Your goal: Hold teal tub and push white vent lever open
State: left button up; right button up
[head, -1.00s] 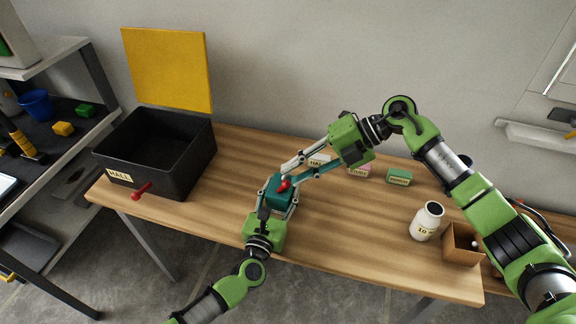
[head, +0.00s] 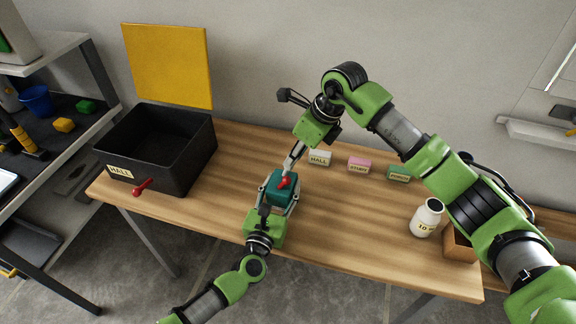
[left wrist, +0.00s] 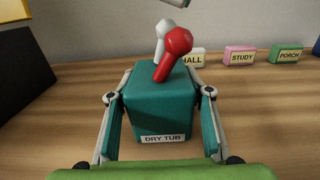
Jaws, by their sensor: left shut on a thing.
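The teal tub (head: 279,190), labelled DRY TUB in the left wrist view (left wrist: 160,108), stands on the wooden table. My left gripper (head: 277,200) is shut on it, one finger along each side. On its top a red lever (left wrist: 173,54) leans toward the right in the left wrist view. The white vent lever (left wrist: 163,38) stands behind the red one, partly covered by it. My right gripper (head: 291,163) points down at the tub's far side. Its tip shows at the top edge of the left wrist view, above the white lever. Its finger spacing is unclear.
HALL (head: 319,158), STUDY (head: 359,165) and PORCH (head: 398,174) blocks line the back. A white bottle (head: 427,215) and a brown box (head: 459,245) stand right.

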aim_at(286, 171)
jog(key=x, duration=0.5)
jog(key=shift+w+a+f, duration=0.1)
jog(key=shift+f, duration=0.25)
grip_shut()
jog(key=shift+d+f+y, duration=0.15)
jog(key=shift+d+y, duration=0.15)
jog(key=shift+y, duration=0.2)
jog(key=shift+d+t+y, duration=0.2)
jog(key=shift+t+y, duration=0.2)
jog(key=shift+y, duration=0.3)
jog(key=shift+a, duration=0.1)
